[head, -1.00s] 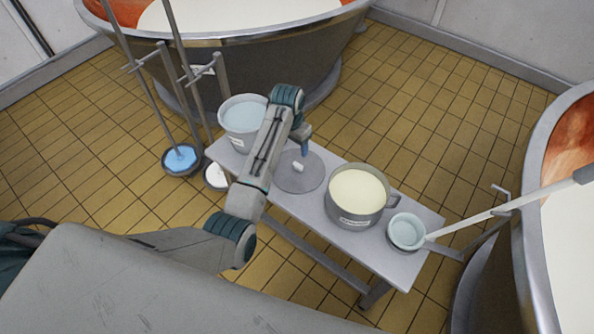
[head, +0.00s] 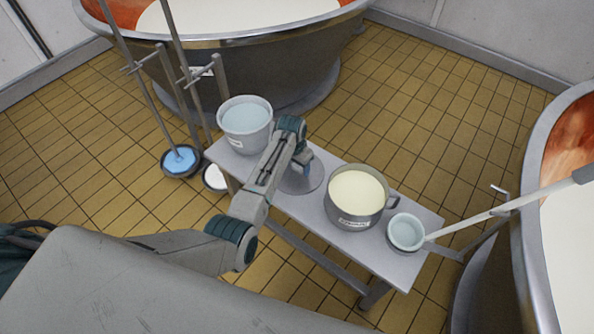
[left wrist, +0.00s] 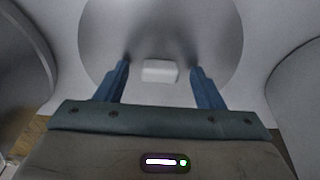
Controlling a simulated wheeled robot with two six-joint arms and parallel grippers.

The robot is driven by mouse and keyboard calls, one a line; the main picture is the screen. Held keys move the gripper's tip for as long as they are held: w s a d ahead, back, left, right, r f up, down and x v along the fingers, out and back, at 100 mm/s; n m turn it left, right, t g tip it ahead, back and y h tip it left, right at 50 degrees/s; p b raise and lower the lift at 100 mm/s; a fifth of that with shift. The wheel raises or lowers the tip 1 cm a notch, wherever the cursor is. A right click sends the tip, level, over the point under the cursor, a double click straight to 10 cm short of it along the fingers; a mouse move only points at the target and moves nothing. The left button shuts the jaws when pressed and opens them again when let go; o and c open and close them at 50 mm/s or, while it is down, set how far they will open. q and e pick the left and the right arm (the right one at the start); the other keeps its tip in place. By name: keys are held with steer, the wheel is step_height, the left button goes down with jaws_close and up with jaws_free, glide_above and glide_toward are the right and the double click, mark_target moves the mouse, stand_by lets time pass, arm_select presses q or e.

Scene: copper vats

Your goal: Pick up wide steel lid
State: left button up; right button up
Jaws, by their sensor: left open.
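The wide steel lid (head: 312,181) is a flat grey disc lying on the steel bench, partly hidden behind my left arm in the head view. In the left wrist view the lid (left wrist: 160,30) fills the upper middle, with a small pale block-shaped knob (left wrist: 159,71) at its centre. My left gripper (head: 305,171) is low over the lid. In the left wrist view its two blue fingers (left wrist: 160,75) are apart, one on each side of the knob, with a gap to it on both sides. My right gripper is not in view.
The bench (head: 290,207) also holds a pot of pale blue liquid (head: 246,122), a labelled pot of cream liquid (head: 356,194) and a small long-handled dipper (head: 406,231). Large vats (head: 260,70) stand behind and at right. Two small bowls sit on the tiled floor.

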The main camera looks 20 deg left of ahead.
arm_select(q)
steer(key=c, duration=1.1)
steer(key=shift+r, duration=0.1)
